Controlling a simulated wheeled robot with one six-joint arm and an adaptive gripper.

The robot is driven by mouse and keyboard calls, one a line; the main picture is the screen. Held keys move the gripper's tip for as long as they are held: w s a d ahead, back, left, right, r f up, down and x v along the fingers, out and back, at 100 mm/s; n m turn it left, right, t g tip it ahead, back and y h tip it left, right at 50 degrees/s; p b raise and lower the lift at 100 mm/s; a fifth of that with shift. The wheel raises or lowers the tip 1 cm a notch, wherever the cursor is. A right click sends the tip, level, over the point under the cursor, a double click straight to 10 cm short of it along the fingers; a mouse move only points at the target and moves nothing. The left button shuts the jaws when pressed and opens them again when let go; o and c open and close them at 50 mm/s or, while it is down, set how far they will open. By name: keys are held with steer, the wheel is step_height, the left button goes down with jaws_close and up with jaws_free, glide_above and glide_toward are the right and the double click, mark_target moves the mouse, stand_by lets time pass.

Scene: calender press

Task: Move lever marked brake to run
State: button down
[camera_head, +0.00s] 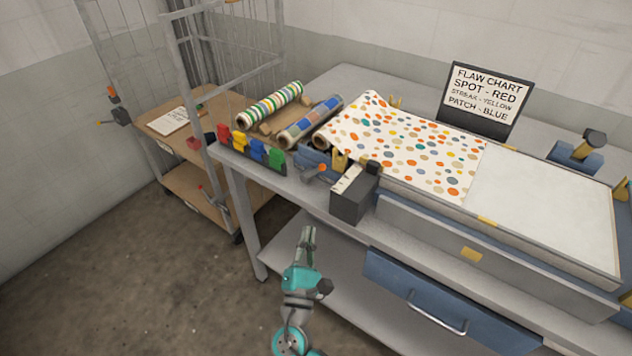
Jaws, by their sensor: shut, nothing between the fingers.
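No label reading brake or run is legible. A small lever with an orange knob (322,167) sits by the blue roll bracket (312,157) at the bench's left end. Another small dark fitting with orange and yellow ends (121,115) is at the mesh gate on the left. A blue block with a black-topped post (594,140) stands at the bench's far right. I cannot tell which is the brake lever. My gripper (308,234) is shut and empty, in front of the bench's left end, below and apart from the orange-knobbed lever in the picture.
The grey bench (352,75) carries patterned rolls, a dotted sheet (400,145), a dark box (352,197) and a flaw chart (484,98). Coloured clips (250,149) line its left edge. A blue drawer (440,300) juts at front. A wooden-shelved cage trolley (215,108) stands left. Floor at left is clear.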

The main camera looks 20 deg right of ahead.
mark_target(317, 172)
steer(key=x, duration=1.4)
steer(key=shift+f, duration=0.1)
